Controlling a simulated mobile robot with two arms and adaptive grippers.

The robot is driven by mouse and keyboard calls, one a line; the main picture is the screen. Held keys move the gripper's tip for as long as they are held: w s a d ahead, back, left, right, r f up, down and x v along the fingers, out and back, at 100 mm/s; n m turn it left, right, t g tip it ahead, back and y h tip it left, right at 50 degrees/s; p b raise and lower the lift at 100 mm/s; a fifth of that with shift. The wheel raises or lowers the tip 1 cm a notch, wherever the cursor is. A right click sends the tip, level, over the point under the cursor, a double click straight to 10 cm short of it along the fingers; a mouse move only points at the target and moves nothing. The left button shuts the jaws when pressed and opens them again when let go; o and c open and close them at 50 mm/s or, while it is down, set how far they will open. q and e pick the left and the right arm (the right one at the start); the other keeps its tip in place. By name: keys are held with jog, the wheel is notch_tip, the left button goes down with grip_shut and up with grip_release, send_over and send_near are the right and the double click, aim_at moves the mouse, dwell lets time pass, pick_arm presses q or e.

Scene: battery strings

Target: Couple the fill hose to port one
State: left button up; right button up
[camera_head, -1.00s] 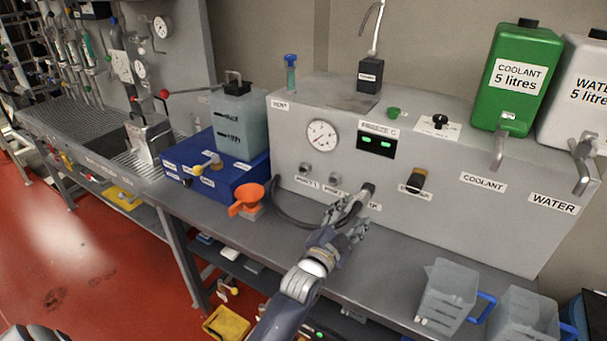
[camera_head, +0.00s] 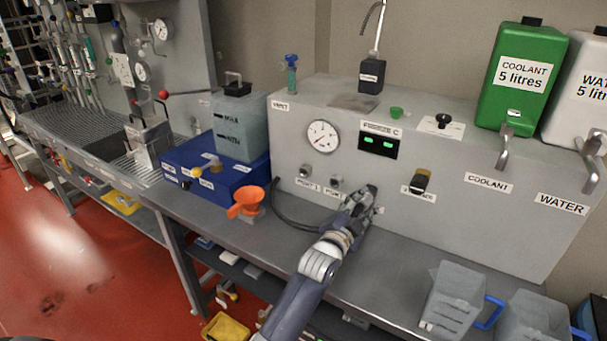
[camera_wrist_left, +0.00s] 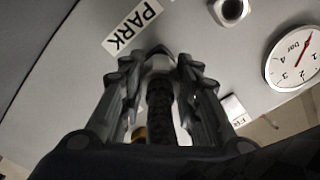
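The fill hose (camera_head: 287,215) is black. It curves along the bench from the left to the PARK spot on the grey panel. Port one (camera_head: 305,170) is a metal fitting below the gauge, with nothing on it. My left gripper (camera_head: 368,194) is at the hose end by the panel. In the left wrist view, its fingers lie on both sides of the black hose (camera_wrist_left: 160,105) and its silver coupling (camera_wrist_left: 159,63), below the PARK label (camera_wrist_left: 132,26). I cannot tell whether the fingers press on it. My right gripper is not in view.
A second port (camera_head: 336,183) sits right of port one. An orange funnel (camera_head: 246,202) and a blue box (camera_head: 222,183) stand to the left. The bench between the gripper and bins is clear.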

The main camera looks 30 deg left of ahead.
aim_at(354, 216)
pick_arm(q)
jog(key=c, duration=0.4)
jog(key=shift+o, duration=0.2)
jog(key=shift+s+p, duration=0.45)
jog(key=shift+s, duration=0.35)
jog(key=shift+s+a+p, duration=0.1)
jog(key=shift+s+p, duration=0.85)
jog(key=shift+s, duration=0.05)
jog(key=shift+s+r+p, duration=0.1)
jog(key=shift+s+p, duration=0.4)
jog(key=shift+s, duration=0.2)
jog(key=shift+s+p, duration=0.9)
jog(key=shift+s, duration=0.9)
jog(key=shift+a, duration=0.15)
